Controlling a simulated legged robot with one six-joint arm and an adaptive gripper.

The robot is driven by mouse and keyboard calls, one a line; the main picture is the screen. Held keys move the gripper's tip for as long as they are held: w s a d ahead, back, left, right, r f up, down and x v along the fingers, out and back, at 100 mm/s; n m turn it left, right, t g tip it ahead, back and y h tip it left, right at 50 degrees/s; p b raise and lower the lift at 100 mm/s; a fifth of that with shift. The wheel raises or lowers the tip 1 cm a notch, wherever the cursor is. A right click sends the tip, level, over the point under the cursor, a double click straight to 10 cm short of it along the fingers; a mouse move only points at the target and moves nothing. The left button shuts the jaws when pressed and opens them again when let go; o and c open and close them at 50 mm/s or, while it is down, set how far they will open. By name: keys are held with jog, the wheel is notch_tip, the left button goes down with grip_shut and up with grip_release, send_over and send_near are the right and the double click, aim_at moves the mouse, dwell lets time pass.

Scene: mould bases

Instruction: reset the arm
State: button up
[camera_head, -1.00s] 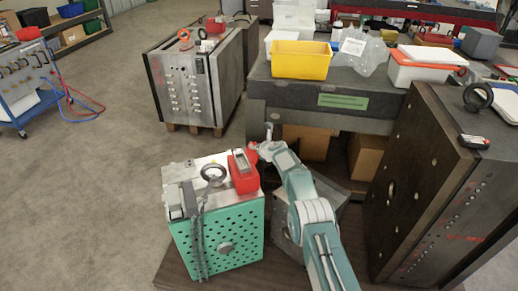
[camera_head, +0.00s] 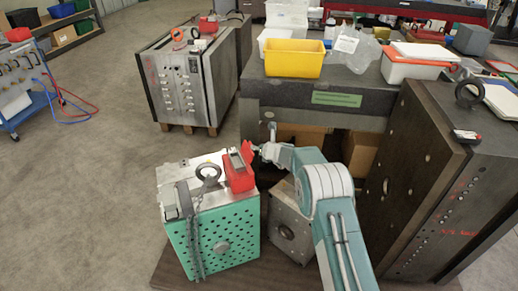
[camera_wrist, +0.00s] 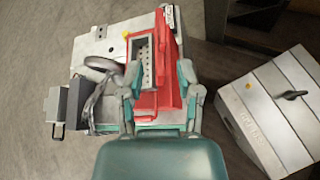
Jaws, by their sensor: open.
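My arm reaches in from the bottom right of the head view, and my gripper (camera_head: 260,150) is small there, just right of a red tool (camera_head: 240,170). The red tool lies on top of a green perforated mould base (camera_head: 213,240). In the wrist view my gripper (camera_wrist: 157,78) has its two fingers spread. The red tool (camera_wrist: 172,92) shows between and beyond them, and nothing is visibly gripped. Whether the fingers touch it cannot be told. A lifting ring (camera_head: 208,171) and a chain (camera_head: 193,225) are left of the tool.
A smaller grey mould block (camera_head: 285,232) stands right of the green one. A large dark mould (camera_head: 410,180) stands at the right. Behind are a workbench (camera_head: 300,92) with a yellow bin (camera_head: 294,64) and another mould (camera_head: 178,85) on a pallet.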

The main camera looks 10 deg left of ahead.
jog(key=shift+s+d+r, duration=0.1)
jog(key=shift+s+d, duration=0.05)
jog(key=shift+r, duration=0.1)
dwell(0.3)
jog(key=s+d+r+n+g, duration=0.1)
jog(key=s+d+r+n, duration=0.2)
jog(key=r, duration=0.5)
jog(key=s+d+r+n, duration=0.1)
jog(key=s+r+n, duration=0.4)
jog(key=r, duration=0.4)
jog(key=s+d+r+n+g, duration=0.1)
jog(key=s+d+r+n, duration=0.5)
jog(key=s+r+n, duration=0.4)
jog(key=s+d+n+g+h, duration=0.1)
jog(key=s+d+n+h, duration=0.3)
jog(key=s, duration=1.3)
jog(key=s+d+f+n+h, duration=0.1)
jog(key=s+d+n+h, duration=0.2)
jog(key=s+d+n, duration=0.7)
jog(key=s+d, duration=0.4)
jog(key=s, duration=0.4)
jog(key=shift+d+f+g+h, duration=0.15)
jog(key=shift+d+g+h, duration=0.05)
jog(key=shift+g+h, duration=0.2)
jog(key=shift+w+a, duration=0.1)
jog(key=shift+a, duration=0.05)
